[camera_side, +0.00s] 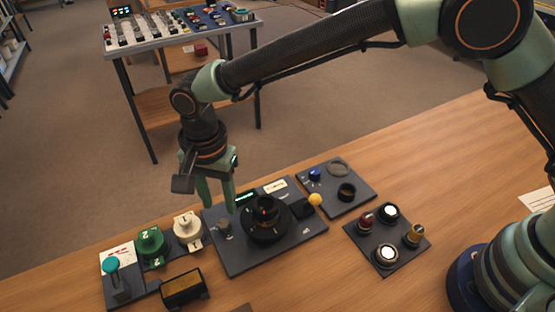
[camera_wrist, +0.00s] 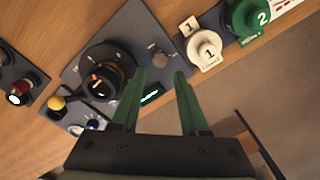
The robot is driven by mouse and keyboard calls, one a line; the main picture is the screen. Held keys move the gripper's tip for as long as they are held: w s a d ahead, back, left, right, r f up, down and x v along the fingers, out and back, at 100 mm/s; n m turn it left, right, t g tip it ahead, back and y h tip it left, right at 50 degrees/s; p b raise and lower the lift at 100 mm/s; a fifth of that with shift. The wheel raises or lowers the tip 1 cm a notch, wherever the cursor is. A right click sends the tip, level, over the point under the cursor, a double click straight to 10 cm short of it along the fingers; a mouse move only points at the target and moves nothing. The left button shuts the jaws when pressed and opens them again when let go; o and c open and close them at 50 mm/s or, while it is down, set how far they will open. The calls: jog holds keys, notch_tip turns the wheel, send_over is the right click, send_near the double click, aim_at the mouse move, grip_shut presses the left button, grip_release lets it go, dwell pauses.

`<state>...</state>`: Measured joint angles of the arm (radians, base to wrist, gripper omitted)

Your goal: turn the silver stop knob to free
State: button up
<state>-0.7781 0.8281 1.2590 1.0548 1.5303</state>
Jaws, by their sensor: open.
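The silver stop knob (camera_side: 223,226) is a small grey round knob at the left end of the dark middle panel (camera_side: 240,261), beside the large black dial. In the wrist view the knob (camera_wrist: 160,59) shows just beyond and between my fingertips, on the panel (camera_wrist: 128,17). Its pointer setting is too small to read. My gripper (camera_side: 218,207) points down above the panel's left part, close to the knob. In the wrist view my gripper (camera_wrist: 159,77) has its two green fingers apart with nothing between them. I cannot tell the exact height gap.
The large black dial (camera_side: 266,228) and a yellow ball (camera_side: 315,199) stand right of the knob. A white knob (camera_side: 187,228), green knob (camera_side: 151,241) and teal-topped lever (camera_side: 112,265) are left. Another panel (camera_side: 360,237) lies right.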

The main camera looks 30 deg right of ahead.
aim_at(224, 222)
notch_tip(224, 222, down, 6)
jog(key=shift+f, duration=0.1)
dwell(0.4)
grip_shut()
